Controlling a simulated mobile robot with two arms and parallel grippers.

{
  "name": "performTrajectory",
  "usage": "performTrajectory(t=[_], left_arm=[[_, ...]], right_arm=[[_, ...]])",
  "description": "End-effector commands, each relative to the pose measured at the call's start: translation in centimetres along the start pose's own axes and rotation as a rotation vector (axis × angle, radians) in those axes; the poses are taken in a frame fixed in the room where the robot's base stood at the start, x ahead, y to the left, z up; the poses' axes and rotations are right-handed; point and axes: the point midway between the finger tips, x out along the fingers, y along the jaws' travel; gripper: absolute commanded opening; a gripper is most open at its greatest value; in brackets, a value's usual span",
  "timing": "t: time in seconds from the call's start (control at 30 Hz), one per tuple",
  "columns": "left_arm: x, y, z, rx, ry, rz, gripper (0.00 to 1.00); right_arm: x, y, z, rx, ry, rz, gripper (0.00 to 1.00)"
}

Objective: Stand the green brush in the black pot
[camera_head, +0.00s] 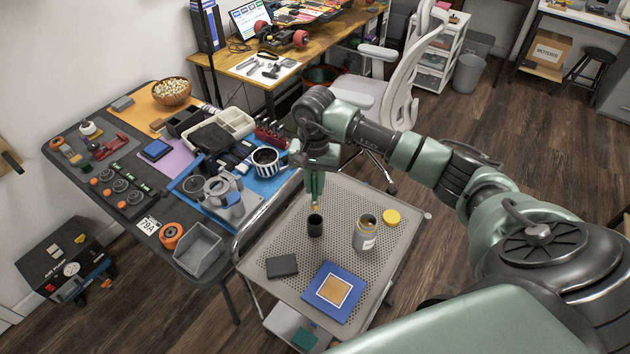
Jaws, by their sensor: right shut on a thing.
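The black pot (315,227) stands upright on the perforated top of the grey cart. My right gripper (315,172) is above the pot and shut on the green brush (315,190). The brush hangs roughly upright with a tan tip pointing down. The tip shows just above the pot's rim; I cannot tell whether it is over the opening or a little behind it. The gripper hides the brush's upper part. My left gripper is not in view.
On the cart (345,188), an open jar (364,236) stands right of the pot, with a yellow lid (391,217) beyond it. A dark block (282,266) and a blue square board (335,291) lie in front. A crowded workbench (250,205) stands left.

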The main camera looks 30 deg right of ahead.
Motion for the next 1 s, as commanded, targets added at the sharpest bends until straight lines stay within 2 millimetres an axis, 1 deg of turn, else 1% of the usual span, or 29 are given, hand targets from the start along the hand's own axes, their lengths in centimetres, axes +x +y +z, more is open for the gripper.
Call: performTrajectory(t=[0.03, 0.13, 0.47, 0.5, 0.6, 1.0], left_arm=[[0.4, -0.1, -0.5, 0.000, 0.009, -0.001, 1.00], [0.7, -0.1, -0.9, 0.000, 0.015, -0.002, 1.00], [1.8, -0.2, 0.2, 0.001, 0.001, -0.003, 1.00], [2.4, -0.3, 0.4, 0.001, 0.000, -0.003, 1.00], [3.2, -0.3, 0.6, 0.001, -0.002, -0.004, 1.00], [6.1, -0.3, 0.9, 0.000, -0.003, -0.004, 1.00]], right_arm=[[0.7, 0.0, 0.0, 0.001, -0.001, 0.000, 0.00], [1.4, 0.0, 0.0, 0.002, -0.001, 0.000, 0.00], [4.0, 0.0, 0.0, 0.001, -0.001, 0.000, 0.00], [4.5, 0.0, 0.0, 0.001, 0.000, 0.000, 0.00], [5.4, 0.0, 0.0, -0.001, 0.000, 0.000, 0.00], [8.4, 0.0, 0.0, 0.001, 0.000, 0.000, 0.00]])
